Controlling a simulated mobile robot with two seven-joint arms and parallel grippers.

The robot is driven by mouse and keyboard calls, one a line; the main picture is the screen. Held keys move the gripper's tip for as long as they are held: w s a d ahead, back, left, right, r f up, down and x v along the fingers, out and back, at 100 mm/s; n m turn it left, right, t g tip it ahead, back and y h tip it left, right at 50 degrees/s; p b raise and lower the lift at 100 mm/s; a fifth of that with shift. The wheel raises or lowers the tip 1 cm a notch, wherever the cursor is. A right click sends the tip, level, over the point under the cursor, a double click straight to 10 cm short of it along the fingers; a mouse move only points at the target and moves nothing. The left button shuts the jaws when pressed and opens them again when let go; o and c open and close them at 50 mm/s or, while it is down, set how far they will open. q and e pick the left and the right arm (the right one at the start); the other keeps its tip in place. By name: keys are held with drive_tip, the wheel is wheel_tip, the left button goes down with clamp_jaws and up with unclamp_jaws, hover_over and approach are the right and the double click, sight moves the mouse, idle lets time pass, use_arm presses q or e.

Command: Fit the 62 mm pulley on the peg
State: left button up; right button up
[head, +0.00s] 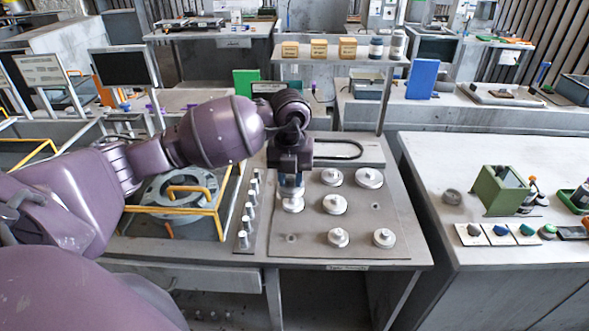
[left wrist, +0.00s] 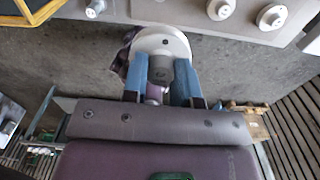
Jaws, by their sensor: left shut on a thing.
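My left gripper (head: 291,189) is over the left part of the pulley board (head: 310,249), pointing down. It also shows in the wrist view (left wrist: 161,78), its blue fingers shut on the grey hub of a pale round pulley (left wrist: 160,42). That pulley shows below the fingers in the head view (head: 293,204). Whether it touches the board, or a peg under it, is hidden. Other pale pulleys stand on the board, one near the middle (head: 335,204) and one at the front right (head: 384,238). A small bare peg or hole (head: 291,238) is at the front left. My right gripper is out of view.
A row of small metal posts (head: 246,217) stands left of the board. A yellow-framed fixture (head: 222,207) is farther left. A dark bar handle (head: 338,149) lies behind the board.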

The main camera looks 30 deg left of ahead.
use_arm(q)
drive_tip(key=shift+w+n, duration=0.1)
drive_tip(key=shift+n, duration=0.2)
drive_tip(key=shift+f, duration=0.85)
wheel_tip(320, 180, down, 10)
drive_tip(key=b, duration=0.6)
wheel_tip(320, 180, down, 2)
drive_tip(key=shift+f+b, duration=0.15)
drive_tip(key=shift+b, duration=0.7)
drive_tip(key=shift+f, duration=0.4)
drive_tip(key=shift+f+b, duration=0.55)
drive_tip(key=shift+f, duration=0.05)
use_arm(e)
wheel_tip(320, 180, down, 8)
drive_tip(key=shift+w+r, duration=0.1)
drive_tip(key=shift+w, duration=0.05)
